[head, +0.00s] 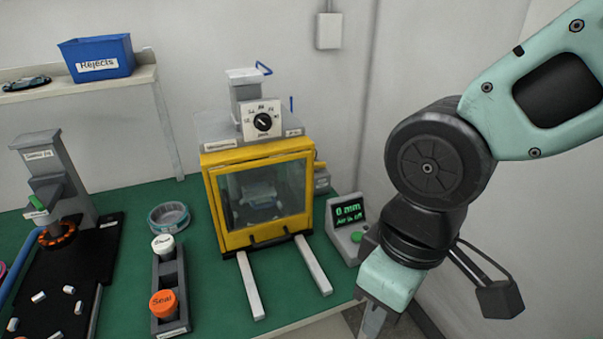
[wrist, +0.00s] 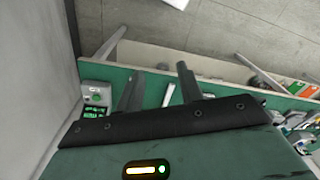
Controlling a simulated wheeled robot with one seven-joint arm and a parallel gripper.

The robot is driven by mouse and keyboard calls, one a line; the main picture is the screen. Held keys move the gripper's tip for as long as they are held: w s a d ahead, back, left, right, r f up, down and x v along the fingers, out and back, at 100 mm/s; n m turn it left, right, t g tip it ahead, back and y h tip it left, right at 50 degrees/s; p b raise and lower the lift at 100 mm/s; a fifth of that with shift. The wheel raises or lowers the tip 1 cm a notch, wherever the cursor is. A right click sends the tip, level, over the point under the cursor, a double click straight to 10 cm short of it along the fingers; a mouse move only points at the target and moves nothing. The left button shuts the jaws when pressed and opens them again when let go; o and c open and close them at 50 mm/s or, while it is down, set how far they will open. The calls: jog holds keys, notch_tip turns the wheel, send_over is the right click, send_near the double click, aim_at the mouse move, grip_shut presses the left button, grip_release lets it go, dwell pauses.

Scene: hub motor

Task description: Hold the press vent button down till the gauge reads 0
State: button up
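The press (head: 222,235) is a yellow-framed cabinet with a clear front, shut, on the green bench. A white dial plate (head: 262,120) with a black centre and small numbers is on its grey top; its reading is too small to tell. A small grey box (head: 322,180) sits at its right side. I cannot make out a marked vent button. A grey console (head: 347,230) right of the press has a green button and a screen showing "0 mm"; it also shows in the wrist view (wrist: 97,98). My gripper (wrist: 158,70) is open and empty, right of the console and apart from it.
Two pale rails (head: 313,265) stick out before the press. Left of it are a grey holder (head: 170,280) with two "Seal" caps, a round grey ring (head: 168,217) and a second grey machine (head: 45,165). A blue "Rejects" bin (head: 97,58) is on the shelf. The bench edge lies near my gripper.

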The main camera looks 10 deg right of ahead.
dwell(0.3)
grip_shut()
dwell(1.6)
